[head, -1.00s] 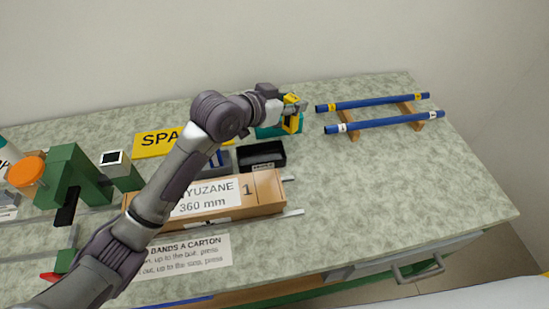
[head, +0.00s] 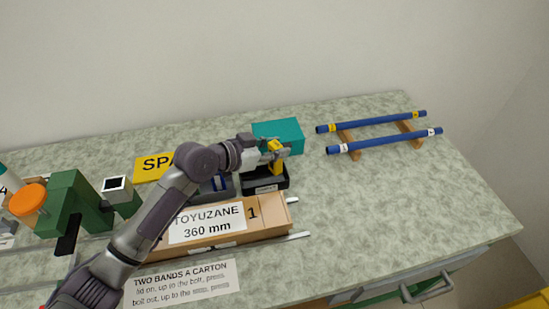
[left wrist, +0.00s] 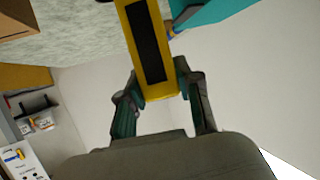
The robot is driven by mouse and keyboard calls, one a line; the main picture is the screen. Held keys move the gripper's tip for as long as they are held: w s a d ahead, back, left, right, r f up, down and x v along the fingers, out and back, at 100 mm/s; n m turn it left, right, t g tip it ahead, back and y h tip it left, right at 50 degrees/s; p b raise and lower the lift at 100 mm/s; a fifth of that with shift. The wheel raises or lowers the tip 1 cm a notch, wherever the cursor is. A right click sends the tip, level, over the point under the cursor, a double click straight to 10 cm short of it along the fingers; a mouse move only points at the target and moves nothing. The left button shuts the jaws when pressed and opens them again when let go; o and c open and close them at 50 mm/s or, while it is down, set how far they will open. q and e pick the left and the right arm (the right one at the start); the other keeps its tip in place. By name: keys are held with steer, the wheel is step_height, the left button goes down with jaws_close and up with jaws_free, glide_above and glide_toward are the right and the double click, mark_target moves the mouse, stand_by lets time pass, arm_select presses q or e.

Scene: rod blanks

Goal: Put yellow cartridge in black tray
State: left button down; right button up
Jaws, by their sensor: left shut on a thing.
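The yellow cartridge (head: 277,166) is in the grasp of my left gripper (head: 270,149), which is shut on it. It hangs upright at the right part of the black tray (head: 265,189); I cannot tell whether its lower end touches the tray floor. In the left wrist view the cartridge (left wrist: 163,88) shows a black panel and sits between the two fingers of the left gripper (left wrist: 160,80). My right gripper is not in view.
A teal box (head: 290,128) stands just behind the tray. A grey bin (head: 222,188) is to its left and a labelled carton (head: 270,228) in front. Blue rods (head: 385,141) rest on wooden supports at the right. The bench at the front right is clear.

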arm_select(q)
steer(key=shift+f, duration=2.05)
steer(key=shift+f, duration=0.15)
steer(key=c, duration=0.8)
jaws_free()
steer(key=shift+a+r, duration=0.1)
steer(key=shift+r, duration=0.15)
steer(key=shift+b+v, duration=0.45)
steer(key=shift+v, duration=5.5)
